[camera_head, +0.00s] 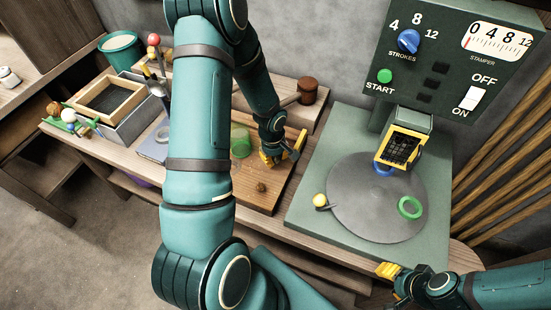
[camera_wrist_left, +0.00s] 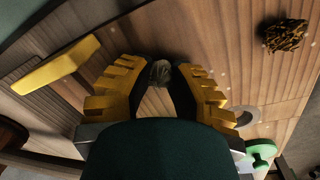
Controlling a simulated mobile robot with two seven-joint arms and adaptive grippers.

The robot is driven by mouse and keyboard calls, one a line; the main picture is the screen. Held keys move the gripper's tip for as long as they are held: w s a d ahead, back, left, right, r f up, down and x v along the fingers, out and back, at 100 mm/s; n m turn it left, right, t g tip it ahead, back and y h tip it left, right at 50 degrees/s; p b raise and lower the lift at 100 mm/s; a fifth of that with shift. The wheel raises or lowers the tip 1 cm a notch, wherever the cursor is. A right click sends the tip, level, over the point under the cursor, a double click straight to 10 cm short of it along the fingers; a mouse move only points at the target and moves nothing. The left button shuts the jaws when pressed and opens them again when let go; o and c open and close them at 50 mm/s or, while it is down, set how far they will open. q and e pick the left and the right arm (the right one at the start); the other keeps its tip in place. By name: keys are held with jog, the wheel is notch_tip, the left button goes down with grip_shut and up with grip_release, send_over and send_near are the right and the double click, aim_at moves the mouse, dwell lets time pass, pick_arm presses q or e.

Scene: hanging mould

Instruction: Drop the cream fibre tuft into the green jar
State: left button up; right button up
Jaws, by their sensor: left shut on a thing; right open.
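My left gripper (camera_head: 269,157) is low over the wooden board (camera_head: 285,187). In the left wrist view its yellow fingers (camera_wrist_left: 161,75) are closed around a small pale greyish-cream tuft (camera_wrist_left: 161,72), mostly hidden between them. The translucent green jar (camera_head: 240,140) stands just left of the gripper in the head view, partly behind my arm. A green rounded part (camera_wrist_left: 262,154) shows at lower right in the left wrist view; I cannot tell if it is the jar. My right gripper (camera_head: 389,270) is open near the bench's front edge, away from the jar.
A brown tuft (camera_head: 261,187) lies on the board, also in the wrist view (camera_wrist_left: 285,36). A yellow bar (camera_head: 300,141) is right of the left gripper. The stamper (camera_head: 455,60) stands behind a grey disc (camera_head: 370,205) bearing a green ring (camera_head: 410,207). A brown pot (camera_head: 308,90) stands behind.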

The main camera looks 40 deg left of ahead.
pick_arm(q)
notch_tip(320, 180, up, 9)
jog(key=shift+r+p, duration=0.1)
jog(key=shift+p, duration=0.8)
pick_arm(e)
notch_tip(320, 180, up, 2)
jog(key=shift+r, duration=0.1)
pick_arm(q)
jog(key=s+a+r+p, duration=0.4)
jog(key=a+r+p, duration=0.7)
jog(key=a+p, duration=0.2)
pick_arm(e)
notch_tip(320, 180, up, 14)
jog(key=w, duration=0.2)
pick_arm(q)
jog(key=f+b, duration=0.1)
jog(key=f, duration=0.1)
jog(key=f+b, duration=0.2)
jog(key=f, duration=0.1)
jog(key=shift+w+a+f+b, duration=0.15)
jog(key=shift+a+f+b, duration=0.1)
jog(key=shift+f+b, duration=0.1)
pick_arm(e)
jog(key=shift+t, duration=0.3)
jog(key=f, duration=0.4)
jog(key=shift+d+f, duration=0.25)
jog(key=shift+d, duration=0.05)
pick_arm(q)
jog(key=o, duration=0.8)
jog(key=shift+r, duration=0.15)
